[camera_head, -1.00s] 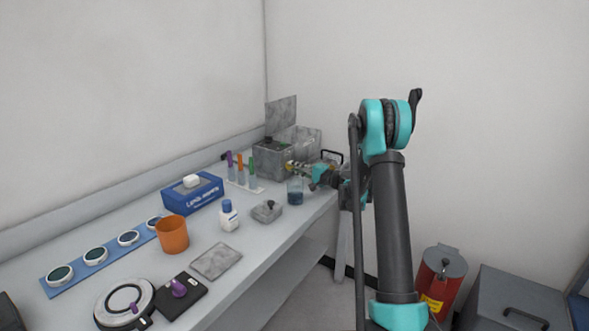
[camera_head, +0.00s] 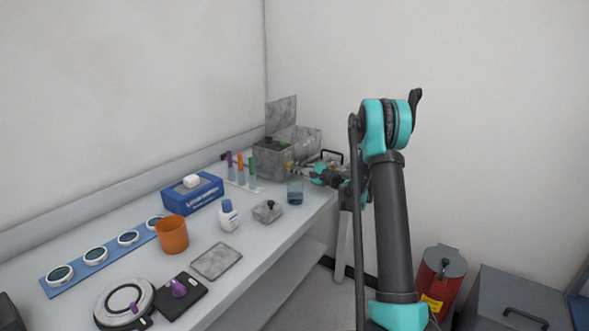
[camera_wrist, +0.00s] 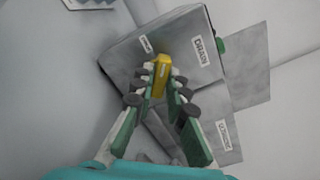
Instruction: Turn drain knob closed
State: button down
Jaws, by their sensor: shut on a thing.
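The grey marbled box (camera_head: 268,164) with a raised lid stands at the far end of the bench. In the wrist view the box (camera_wrist: 184,32) carries a label reading DRAIN (camera_wrist: 200,51). In the head view my gripper (camera_head: 312,172) reaches the box's right side from the right, and the knob is small there.
A glass beaker with blue liquid (camera_head: 295,191) stands just below my gripper. A tube rack (camera_head: 244,184) stands left of the box. A small grey block (camera_head: 267,211) and white bottle (camera_head: 228,216) are nearer. A second label (camera_wrist: 223,135) shows on the box.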

jog(key=m, duration=0.5)
jog(key=shift+m, duration=2.5)
jog(key=c, duration=1.5)
grip_release()
jog(key=shift+c, duration=0.2)
jog(key=v, duration=1.2)
